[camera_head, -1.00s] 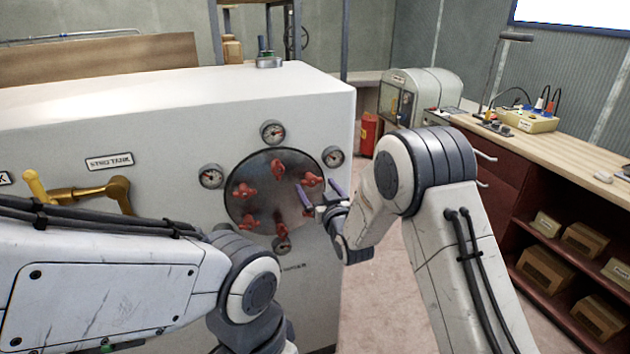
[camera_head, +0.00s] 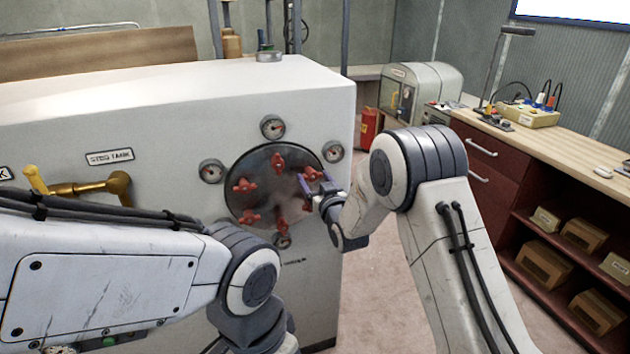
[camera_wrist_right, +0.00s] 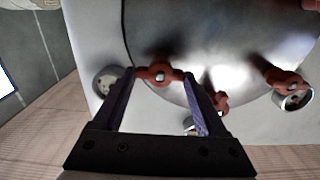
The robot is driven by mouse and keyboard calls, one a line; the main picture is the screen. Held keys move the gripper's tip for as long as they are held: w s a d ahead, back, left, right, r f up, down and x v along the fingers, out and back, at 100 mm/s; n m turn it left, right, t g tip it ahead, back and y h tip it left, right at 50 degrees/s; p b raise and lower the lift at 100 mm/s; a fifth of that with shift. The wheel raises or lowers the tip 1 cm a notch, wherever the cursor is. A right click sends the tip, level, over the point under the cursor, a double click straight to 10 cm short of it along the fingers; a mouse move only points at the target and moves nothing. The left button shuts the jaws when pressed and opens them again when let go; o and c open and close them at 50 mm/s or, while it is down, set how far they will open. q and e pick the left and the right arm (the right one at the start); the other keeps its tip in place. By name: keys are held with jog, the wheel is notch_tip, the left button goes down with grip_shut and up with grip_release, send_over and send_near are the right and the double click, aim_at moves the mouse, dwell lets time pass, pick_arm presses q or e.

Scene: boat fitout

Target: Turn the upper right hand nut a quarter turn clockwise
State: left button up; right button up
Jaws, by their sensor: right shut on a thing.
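A round metal hatch (camera_head: 262,190) sits on the front of a white tank, with several red wing nuts around its rim. The upper right hand nut (camera_head: 310,173) is at the hatch's right edge and is partly covered by my right gripper (camera_head: 316,184). In the right wrist view this nut (camera_wrist_right: 158,73) lies between the tips of the two purple fingers, its wings spanning the gap. My right gripper (camera_wrist_right: 160,80) is shut on it. My left arm crosses the lower left, but its gripper is not in view.
Pressure gauges (camera_head: 273,127) surround the hatch, one close to the upper right nut (camera_head: 333,152). A brass lever (camera_head: 85,187) is on the tank's left. A workbench with shelves (camera_head: 560,160) stands at the right, with open floor before it.

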jog(key=m+b, duration=0.4)
jog(key=shift+f, duration=0.15)
jog(key=m+b, duration=0.4)
jog(key=shift+d+m, duration=0.1)
jog(key=shift+m, duration=0.2)
jog(key=m+b, duration=0.2)
jog(key=m, duration=0.1)
jog(key=shift+m+b, duration=0.3)
jog(key=m+b, duration=0.2)
jog(key=m, duration=0.2)
jog(key=shift+d+m, duration=0.1)
jog(key=shift+m, duration=0.2)
jog(key=shift+w, duration=0.1)
jog(key=o, duration=1.3)
